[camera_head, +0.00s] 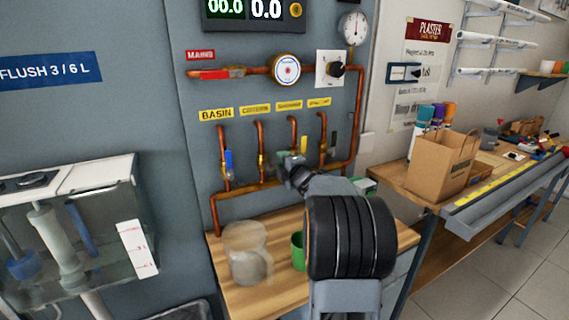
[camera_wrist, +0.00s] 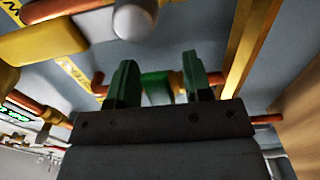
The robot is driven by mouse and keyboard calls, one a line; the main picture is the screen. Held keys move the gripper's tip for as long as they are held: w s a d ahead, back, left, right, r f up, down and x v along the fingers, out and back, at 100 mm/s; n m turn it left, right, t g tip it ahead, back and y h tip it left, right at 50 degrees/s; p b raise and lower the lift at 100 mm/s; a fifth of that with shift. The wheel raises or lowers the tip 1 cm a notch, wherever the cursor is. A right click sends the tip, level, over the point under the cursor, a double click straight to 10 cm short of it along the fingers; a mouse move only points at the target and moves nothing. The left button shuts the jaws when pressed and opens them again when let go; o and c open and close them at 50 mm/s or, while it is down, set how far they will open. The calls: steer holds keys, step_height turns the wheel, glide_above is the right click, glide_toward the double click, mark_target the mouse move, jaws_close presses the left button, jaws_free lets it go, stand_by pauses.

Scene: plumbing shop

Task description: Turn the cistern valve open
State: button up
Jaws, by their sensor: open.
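The yellow CISTERN label (camera_head: 255,110) is second from the left on the grey pipe board. Below it a copper pipe runs down to the brass cistern valve body (camera_head: 262,162). My gripper (camera_head: 284,159) is at the board, just right of this valve in the head view, and hides part of the area. In the wrist view my gripper (camera_wrist: 158,72) has its two green fingers apart. A green piece (camera_wrist: 156,86) shows between them; it may be a valve lever, and I cannot tell whether a finger touches it. The cistern valve's handle is not clear in the head view.
The basin valve has a blue lever (camera_head: 229,163) to the left. A red main lever (camera_head: 215,74) and round gauge (camera_head: 286,69) are above. A clear jug (camera_head: 246,252) and green mug (camera_head: 298,252) stand on the wooden bench below. Pipes crowd around my gripper.

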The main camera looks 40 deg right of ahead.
steer(key=shift+c, duration=0.4)
jaws_close()
